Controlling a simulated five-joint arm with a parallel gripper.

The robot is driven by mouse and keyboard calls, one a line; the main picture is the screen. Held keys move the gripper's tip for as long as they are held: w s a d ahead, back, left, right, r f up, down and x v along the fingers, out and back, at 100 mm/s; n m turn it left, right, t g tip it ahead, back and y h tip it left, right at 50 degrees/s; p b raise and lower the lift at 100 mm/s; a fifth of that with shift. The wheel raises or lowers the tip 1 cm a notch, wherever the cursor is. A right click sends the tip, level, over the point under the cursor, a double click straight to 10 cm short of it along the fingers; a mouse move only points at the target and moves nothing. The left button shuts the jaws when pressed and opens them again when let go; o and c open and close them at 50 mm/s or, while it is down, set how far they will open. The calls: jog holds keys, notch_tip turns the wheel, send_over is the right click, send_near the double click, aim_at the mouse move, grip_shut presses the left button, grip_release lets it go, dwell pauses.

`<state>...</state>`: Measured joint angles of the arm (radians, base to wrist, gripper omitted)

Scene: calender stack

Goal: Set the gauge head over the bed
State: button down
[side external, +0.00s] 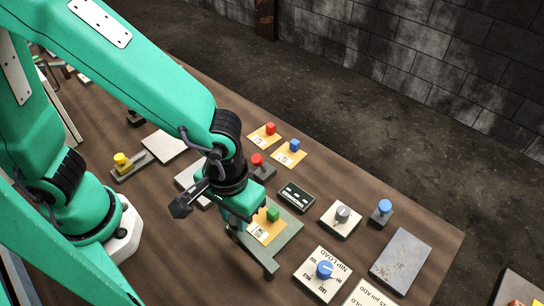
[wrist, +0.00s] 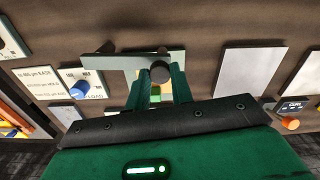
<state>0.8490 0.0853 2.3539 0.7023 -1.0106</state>
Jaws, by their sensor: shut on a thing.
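My gripper (side external: 241,217) is over the near edge of a grey-green plate (side external: 289,232), which I take to be the bed. It is shut on the dark round knob (wrist: 160,72) of what looks like the gauge head, a grey-green bar (side external: 257,252). The bar runs from below my gripper toward the near side of the table. In the wrist view the bar (wrist: 122,62) crosses in front of the fingers. A yellow card (side external: 262,228) with a green block (side external: 273,214) lies on the plate, partly hidden by my gripper. I cannot tell whether the bar touches the plate.
A NIP LOAD panel with a blue knob (side external: 324,269) stands close to the right of the bar. A black box (side external: 296,196), a grey-knob panel (side external: 341,216) and a red button (side external: 257,160) are beyond the plate. A bare grey slab (side external: 402,262) lies at right.

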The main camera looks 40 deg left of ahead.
jog(key=w+m, duration=0.2)
jog(key=m, duration=0.1)
jog(key=shift+w+d, duration=0.35)
jog(key=shift+w, duration=0.05)
jog(key=shift+w+d+m, duration=0.3)
jog(key=shift+w+m, duration=0.25)
jog(key=shift+m, duration=0.3)
jog(key=shift+w+d+m, duration=0.3)
jog(key=shift+w+m, duration=0.2)
jog(key=shift+m, duration=0.35)
jog(key=c, duration=1.2)
grip_release()
notch_tip(320, 180, up, 8)
